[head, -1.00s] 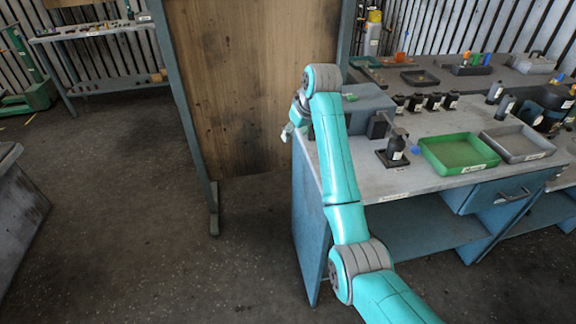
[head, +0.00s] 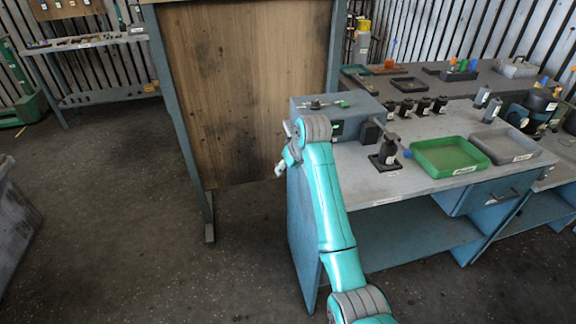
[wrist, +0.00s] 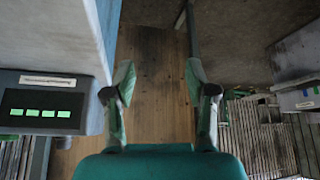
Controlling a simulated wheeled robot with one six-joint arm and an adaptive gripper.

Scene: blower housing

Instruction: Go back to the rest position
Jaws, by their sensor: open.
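My gripper (wrist: 160,85) is open and empty in the wrist view, its two fingers spread wide apart over a view of the wooden board. In the head view my gripper (head: 281,166) is small and partly hidden beside my wrist, just off the left edge of the blue workbench (head: 420,184). A grey box with a lit panel (head: 330,105) stands on the bench right behind my arm. The same box shows at the left of the wrist view (wrist: 48,105), with several green lights on its face.
A tall wooden board (head: 245,90) in a blue frame stands left of the bench. A black fixture (head: 385,152), a green tray (head: 448,156) and a grey tray (head: 505,145) sit on the bench top. The floor (head: 120,220) at the left is clear.

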